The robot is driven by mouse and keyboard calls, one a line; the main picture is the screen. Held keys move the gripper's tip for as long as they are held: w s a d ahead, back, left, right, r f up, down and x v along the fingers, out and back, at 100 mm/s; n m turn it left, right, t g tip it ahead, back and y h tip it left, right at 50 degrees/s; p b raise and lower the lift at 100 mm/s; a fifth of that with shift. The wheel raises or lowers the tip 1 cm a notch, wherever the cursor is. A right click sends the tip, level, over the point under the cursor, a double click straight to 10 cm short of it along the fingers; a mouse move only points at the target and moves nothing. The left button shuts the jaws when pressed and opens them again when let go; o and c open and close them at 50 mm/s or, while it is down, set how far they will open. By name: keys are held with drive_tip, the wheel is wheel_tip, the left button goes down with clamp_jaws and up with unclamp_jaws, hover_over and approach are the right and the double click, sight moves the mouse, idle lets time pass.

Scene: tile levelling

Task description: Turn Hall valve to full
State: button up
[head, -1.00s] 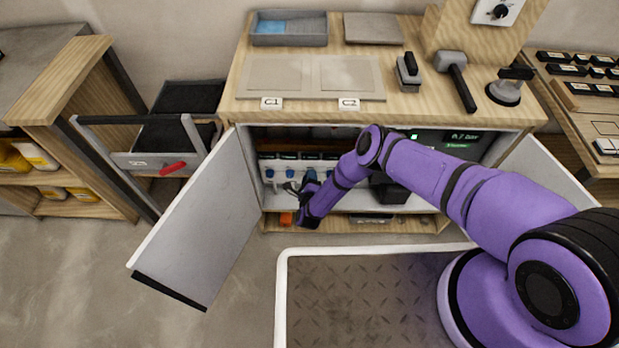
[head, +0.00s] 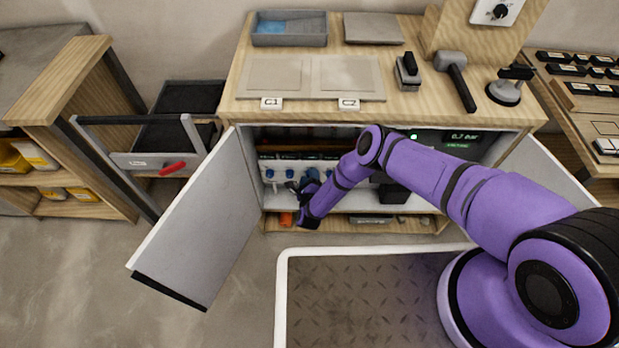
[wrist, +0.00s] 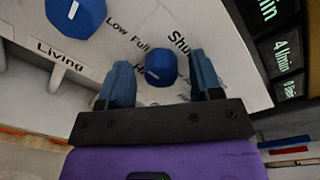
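The gripper is open, with a visible gap on each side of the knob. A name label beside the knob is mostly hidden; only an "H" shows. In the head view my gripper (head: 292,187) is inside the open cabinet by the row of blue knobs.
Another blue knob (wrist: 76,14) sits by the "Living" label. Displays (wrist: 283,50) stand at the wrist view's right. In the head view the cabinet's left door (head: 200,215) and right door (head: 550,165) stand open. An orange item (head: 286,219) lies on the lower shelf.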

drive_tip(key=s, duration=1)
drive_tip(key=shift+s+a+r, duration=0.2)
drive_tip(key=shift+s+r, duration=0.1)
drive_tip(key=shift+s, duration=0.1)
